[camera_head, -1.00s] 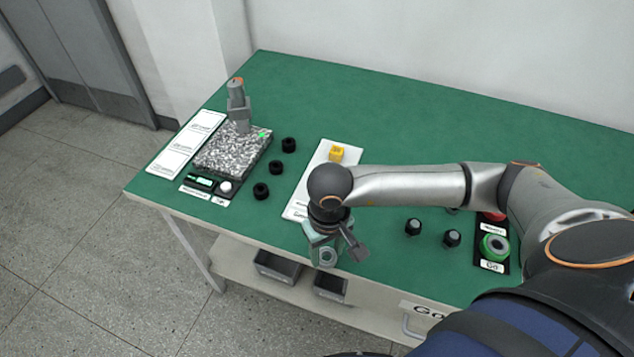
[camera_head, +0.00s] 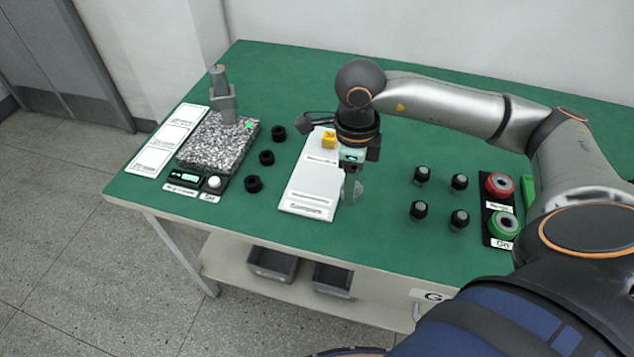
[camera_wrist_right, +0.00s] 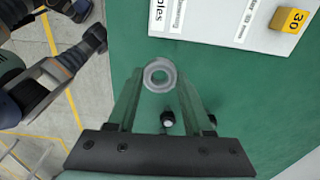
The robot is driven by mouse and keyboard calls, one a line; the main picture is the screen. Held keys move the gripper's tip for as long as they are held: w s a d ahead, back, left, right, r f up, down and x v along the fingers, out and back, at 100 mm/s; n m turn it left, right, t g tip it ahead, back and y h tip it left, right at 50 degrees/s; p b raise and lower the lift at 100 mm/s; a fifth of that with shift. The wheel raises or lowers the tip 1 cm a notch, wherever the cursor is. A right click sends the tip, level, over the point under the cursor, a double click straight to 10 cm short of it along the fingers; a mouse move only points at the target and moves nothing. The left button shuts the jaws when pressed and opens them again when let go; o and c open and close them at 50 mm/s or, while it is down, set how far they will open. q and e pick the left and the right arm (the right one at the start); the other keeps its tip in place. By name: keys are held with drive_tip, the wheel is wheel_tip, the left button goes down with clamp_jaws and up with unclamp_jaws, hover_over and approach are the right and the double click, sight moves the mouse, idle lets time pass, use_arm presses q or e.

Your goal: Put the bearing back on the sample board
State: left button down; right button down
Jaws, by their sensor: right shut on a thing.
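The bearing, a grey metal ring (camera_wrist_right: 160,75), sits between the fingertips of my right gripper (camera_wrist_right: 160,85) in the right wrist view. The gripper is shut on it. In the head view, my right gripper (camera_head: 352,188) points down at the right edge of the white sample board (camera_head: 310,188), and the bearing cannot be made out there. The sample board lies flat on the green table with printed labels and a yellow block marked 30 (camera_head: 329,140) at its far end. In the wrist view, part of the board (camera_wrist_right: 215,18) shows beyond the bearing, apart from it.
Black rings (camera_head: 266,157) stand left of the board, beside a speckled plate (camera_head: 215,145) carrying a grey device (camera_head: 222,95). The table's (camera_head: 450,110) back is clear.

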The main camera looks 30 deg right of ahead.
drive_tip(key=d+r+m+b, duration=0.3)
drive_tip(key=d+r+m, duration=0.1)
drive_tip(key=m, duration=1.6)
hover_over(317, 179)
drive_tip(key=s, duration=0.1)
drive_tip(key=f, duration=0.6)
drive_tip(key=shift+s+d+f, duration=0.1)
drive_tip(key=shift+d+f, duration=0.1)
drive_tip(key=shift+f, duration=0.2)
drive_tip(key=shift+w+a+f, duration=0.25)
drive_tip(key=shift+w+f, duration=0.3)
drive_tip(key=shift+f, duration=1.7)
